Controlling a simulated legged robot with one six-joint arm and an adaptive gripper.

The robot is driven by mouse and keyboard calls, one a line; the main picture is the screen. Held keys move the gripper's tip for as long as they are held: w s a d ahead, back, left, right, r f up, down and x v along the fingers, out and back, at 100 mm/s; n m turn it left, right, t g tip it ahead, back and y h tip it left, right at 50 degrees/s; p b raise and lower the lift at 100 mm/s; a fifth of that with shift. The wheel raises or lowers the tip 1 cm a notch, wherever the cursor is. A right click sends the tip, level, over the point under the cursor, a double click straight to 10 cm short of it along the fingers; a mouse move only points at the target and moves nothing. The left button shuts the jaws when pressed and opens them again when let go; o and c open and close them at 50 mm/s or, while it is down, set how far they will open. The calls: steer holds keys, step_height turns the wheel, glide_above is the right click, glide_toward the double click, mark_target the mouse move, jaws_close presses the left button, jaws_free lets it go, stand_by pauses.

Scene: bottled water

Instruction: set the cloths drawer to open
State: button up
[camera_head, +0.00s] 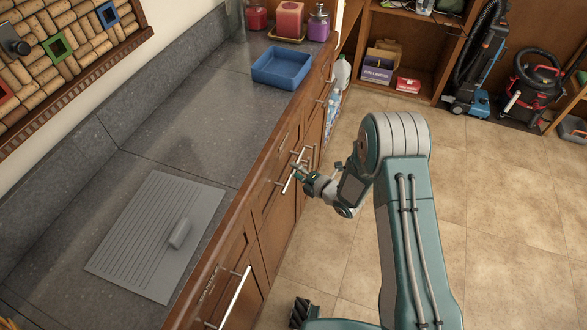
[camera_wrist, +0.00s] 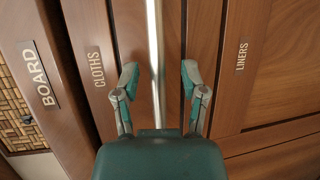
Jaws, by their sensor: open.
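The cloths drawer (camera_wrist: 86,25) shows its CLOTHS label (camera_wrist: 96,66) in the wrist view, left of a long metal bar handle (camera_wrist: 154,25). The drawer looks shut, though its edges are partly hidden by my gripper. My gripper (camera_wrist: 160,76) is open, with one finger on each side of the bar. I see a gap between each finger and the bar. In the head view my gripper (camera_head: 298,172) is at the handles on the cabinet front, below the counter edge.
Another bar handle (camera_head: 235,297) sticks out nearer. The grey counter (camera_head: 165,115) holds a blue tray (camera_head: 283,68) and a grey ribbed board (camera_head: 150,225).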

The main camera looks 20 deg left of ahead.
steer(key=shift+w+a+f, duration=0.1)
steer(key=shift+w+a, duration=0.25)
steer(key=shift+a, duration=0.3)
jaws_close()
steer(key=shift+d, duration=0.15)
